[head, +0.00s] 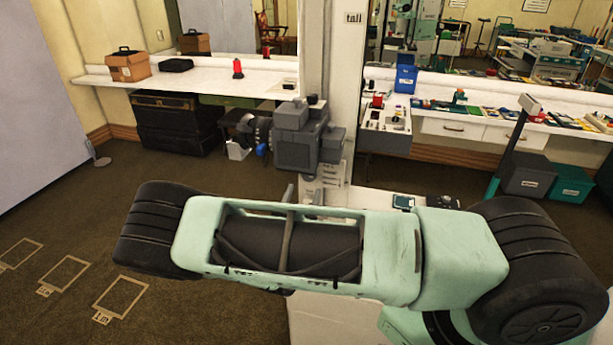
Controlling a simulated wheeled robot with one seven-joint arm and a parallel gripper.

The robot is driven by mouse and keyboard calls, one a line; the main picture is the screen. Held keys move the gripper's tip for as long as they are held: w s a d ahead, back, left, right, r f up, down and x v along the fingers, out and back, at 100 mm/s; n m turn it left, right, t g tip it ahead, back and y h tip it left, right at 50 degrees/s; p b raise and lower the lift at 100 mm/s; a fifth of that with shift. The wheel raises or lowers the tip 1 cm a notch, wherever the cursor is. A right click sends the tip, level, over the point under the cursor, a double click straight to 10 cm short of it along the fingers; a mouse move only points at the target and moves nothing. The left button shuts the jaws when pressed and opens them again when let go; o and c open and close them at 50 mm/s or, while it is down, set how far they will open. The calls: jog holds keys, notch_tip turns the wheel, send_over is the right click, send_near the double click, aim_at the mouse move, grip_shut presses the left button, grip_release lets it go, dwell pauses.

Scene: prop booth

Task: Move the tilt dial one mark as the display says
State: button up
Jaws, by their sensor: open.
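A grey boxy device (297,150) stands just beyond my arm, in front of the white post. Dark round parts and a blue one (263,130) stick out on its left side; I cannot tell which, if any, is the tilt dial. A small dark screen (403,201) lies on the white surface to the right of the device. It is too small to read, and I cannot tell whether it is the display. My pale green arm crosses the lower middle of the view and hides what is behind it. I cannot make out my gripper.
A white counter (205,84) along the back left holds a brown box (128,66) and a red item (238,69). A cluttered workbench (470,125) is at the right, with grey and teal bins (571,183) below. The brown floor at left is open, with several marked rectangles.

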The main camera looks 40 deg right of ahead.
aim_at(308, 179)
jog(key=shift+p+x, duration=0.6)
jog(key=shift+x, duration=1.55)
jog(key=c, duration=1)
jog(key=n+t+y+p, duration=0.1)
jog(key=n, duration=0.2)
jog(key=shift+s+n, duration=0.1)
jog(key=shift+n, duration=0.3)
jog(key=shift+d+n+t+y, duration=0.15)
jog(key=shift+n+t+y, duration=0.45)
jog(key=shift+n, duration=0.5)
jog(key=o, duration=1)
jog(key=shift+f, duration=0.1)
